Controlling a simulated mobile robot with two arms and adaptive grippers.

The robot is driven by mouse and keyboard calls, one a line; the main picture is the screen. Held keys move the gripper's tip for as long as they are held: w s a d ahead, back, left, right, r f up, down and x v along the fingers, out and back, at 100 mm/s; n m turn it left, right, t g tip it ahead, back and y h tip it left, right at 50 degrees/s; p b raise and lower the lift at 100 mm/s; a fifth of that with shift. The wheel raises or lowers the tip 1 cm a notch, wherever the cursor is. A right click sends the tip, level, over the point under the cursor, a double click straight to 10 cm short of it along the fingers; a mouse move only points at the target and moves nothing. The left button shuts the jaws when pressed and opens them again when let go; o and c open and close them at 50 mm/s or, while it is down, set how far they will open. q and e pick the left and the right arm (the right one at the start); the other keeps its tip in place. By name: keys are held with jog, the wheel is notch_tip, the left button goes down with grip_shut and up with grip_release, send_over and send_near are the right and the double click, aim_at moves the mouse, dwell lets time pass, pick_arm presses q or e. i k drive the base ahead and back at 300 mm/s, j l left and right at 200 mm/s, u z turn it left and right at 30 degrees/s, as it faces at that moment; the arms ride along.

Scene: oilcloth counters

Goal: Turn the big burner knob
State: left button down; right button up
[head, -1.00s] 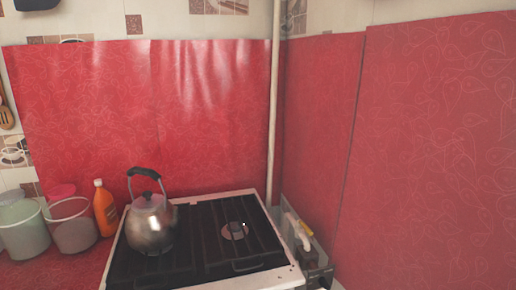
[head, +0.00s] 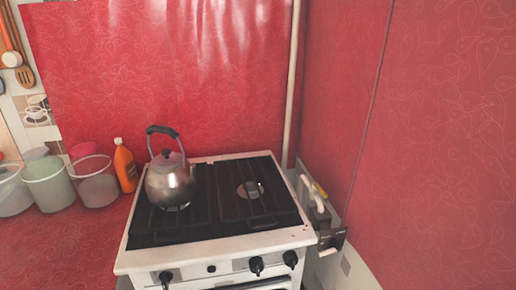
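A white gas stove (head: 225,245) with a black grate (head: 205,226) stands low in the middle of the head view. Its front panel carries three dark knobs: a left knob (head: 166,279), a middle knob (head: 256,265) and a right knob (head: 290,259). A small dark round part (head: 211,268) sits between the left and middle knobs. I cannot tell which knob belongs to the big burner. A metal kettle (head: 168,185) with a black handle stands on the left side of the grate. A burner (head: 250,190) shows uncovered on the right side. Neither gripper is in view.
Several pale buckets (head: 47,183) and an orange bottle (head: 125,165) stand on the red counter (head: 70,238) left of the stove. A white pipe (head: 293,85) and a gas fitting (head: 328,238) are close to the stove's right side. Red oilcloth covers the walls.

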aim_at(256, 266)
jog(key=k+l+u, duration=0.25)
jog(key=k, duration=0.4)
jog(key=k+l+u, duration=0.1)
jog(key=k+u, duration=0.2)
jog(key=k, duration=0.35)
